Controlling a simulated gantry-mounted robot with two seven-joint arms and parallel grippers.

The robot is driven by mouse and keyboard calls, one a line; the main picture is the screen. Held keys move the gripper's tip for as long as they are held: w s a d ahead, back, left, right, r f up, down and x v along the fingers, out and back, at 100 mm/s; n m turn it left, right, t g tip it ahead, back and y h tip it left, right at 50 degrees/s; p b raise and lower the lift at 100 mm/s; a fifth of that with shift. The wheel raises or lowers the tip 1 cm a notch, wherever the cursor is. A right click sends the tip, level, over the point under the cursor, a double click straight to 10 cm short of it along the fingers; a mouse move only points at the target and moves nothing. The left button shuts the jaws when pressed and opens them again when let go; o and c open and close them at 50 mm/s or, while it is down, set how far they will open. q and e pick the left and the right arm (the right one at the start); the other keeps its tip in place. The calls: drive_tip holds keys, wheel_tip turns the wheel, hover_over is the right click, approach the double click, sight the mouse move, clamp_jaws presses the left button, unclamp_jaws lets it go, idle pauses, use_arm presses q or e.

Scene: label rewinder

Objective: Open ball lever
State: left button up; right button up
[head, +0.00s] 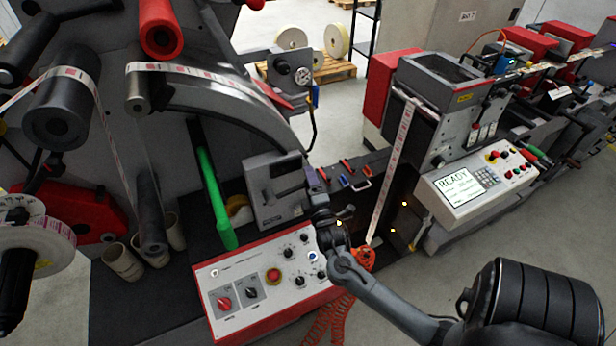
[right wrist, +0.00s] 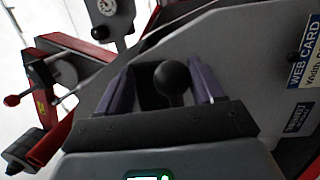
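The ball lever's round black knob (right wrist: 172,78) shows in the right wrist view, in front of a grey machine panel. My right gripper (right wrist: 163,85) is open, with one purple finger on each side of the knob. A clear gap shows at the left finger; the knob appears close to the right finger, and I cannot tell if they touch. In the head view my right gripper (head: 314,178) is at the grey box-shaped unit (head: 277,190), and I cannot make out the knob there. My left gripper is not in view.
A control panel (head: 262,280) with knobs and a red button lies just below my right wrist. A green bar (head: 214,198) stands left of the grey unit. A white label web (head: 392,170) and a READY display console (head: 470,188) are to the right.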

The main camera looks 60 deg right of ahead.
drive_tip(key=b+v, duration=0.1)
drive_tip(key=v, duration=0.7)
drive_tip(key=shift+s, duration=0.15)
drive_tip(key=shift+a, duration=0.15)
